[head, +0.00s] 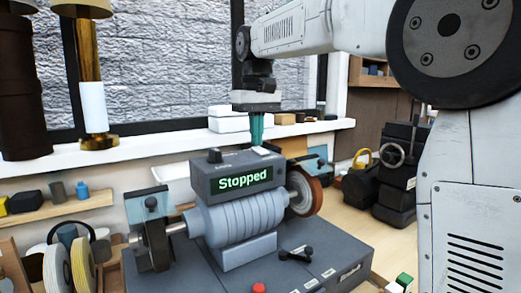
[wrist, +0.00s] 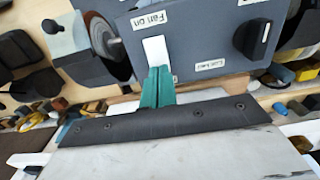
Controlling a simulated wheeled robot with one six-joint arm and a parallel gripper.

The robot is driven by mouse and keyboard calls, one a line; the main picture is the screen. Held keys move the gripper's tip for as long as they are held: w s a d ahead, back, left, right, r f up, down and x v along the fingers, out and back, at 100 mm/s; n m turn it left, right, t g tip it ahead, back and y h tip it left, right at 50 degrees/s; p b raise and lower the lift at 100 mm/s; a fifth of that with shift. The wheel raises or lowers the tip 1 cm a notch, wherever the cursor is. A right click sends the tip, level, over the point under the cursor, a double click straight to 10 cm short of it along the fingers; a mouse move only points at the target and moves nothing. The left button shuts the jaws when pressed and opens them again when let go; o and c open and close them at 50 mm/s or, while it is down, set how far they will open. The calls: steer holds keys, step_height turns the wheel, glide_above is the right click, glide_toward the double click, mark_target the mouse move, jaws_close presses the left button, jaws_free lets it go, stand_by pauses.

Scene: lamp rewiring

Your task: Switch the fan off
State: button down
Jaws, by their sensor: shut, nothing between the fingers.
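The white fan switch (wrist: 155,50) shows on the grey panel in the wrist view, beside a label (wrist: 152,21) that reads "Fan on". In the head view the top of the grey control box (head: 203,183) is just under my gripper (head: 257,143). My teal fingers are shut and empty, and in the wrist view the fingertips (wrist: 159,70) are at the near end of the white switch. The fingers partly cover that end, and I cannot tell whether they touch it.
The box's display (head: 245,178) reads "Stopped". A black knob (wrist: 255,39) stands to the right of the switch. Below the box is a ribbed grey motor (head: 235,217) with a brown wheel (head: 304,189) at its right. A windowsill (head: 165,143) with boxes lies behind.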

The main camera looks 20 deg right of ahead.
mark_target(257, 148)
steer(key=shift+f, duration=0.4)
steer(key=shift+r, duration=3.55)
steer(key=s+d+f+m, duration=0.1)
steer(key=s+f, duration=1.1)
steer(key=s, duration=0.4)
steer(key=s+d+f+m+t, duration=0.1)
steer(key=s+d+f, duration=0.1)
steer(key=s+f, duration=1.1)
steer(key=s, duration=0.4)
steer(key=shift+d, duration=0.1)
